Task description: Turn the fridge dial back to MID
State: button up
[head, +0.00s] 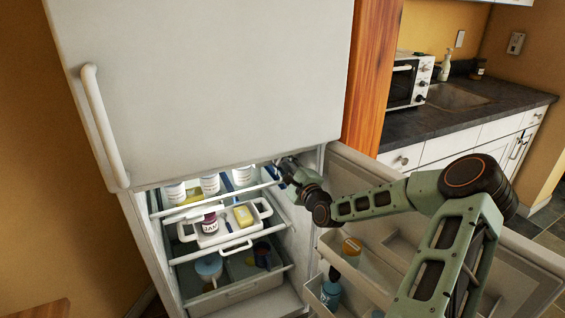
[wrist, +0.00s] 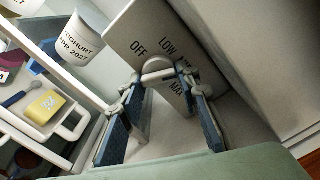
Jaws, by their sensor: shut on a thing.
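The fridge dial (wrist: 158,68) is a pale knob on a grey plate (wrist: 135,28) inside the fridge. The plate reads OFF at left and LOW near the top, with a partly covered word after LOW and MAX lower right. My gripper (wrist: 163,88) has its blue-padded fingers on either side of the knob, shut on it. Which mark the dial points to I cannot tell. In the head view my gripper (head: 286,170) reaches into the upper right of the open fridge compartment, and the dial is hidden there.
A yoghurt tub (wrist: 78,42) stands close left of the plate. A white tray (head: 232,236) holds a jam jar (head: 209,222) and a yellow item (head: 243,215). The open fridge door (head: 505,265) lies under my arm. The closed upper door (head: 210,80) is above.

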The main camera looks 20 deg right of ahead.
jog(key=shift+m, duration=0.3)
jog(key=o, duration=1.2)
jog(key=shift+c, duration=0.2)
jog(key=s, duration=1.2)
jog(key=shift+d, duration=0.15)
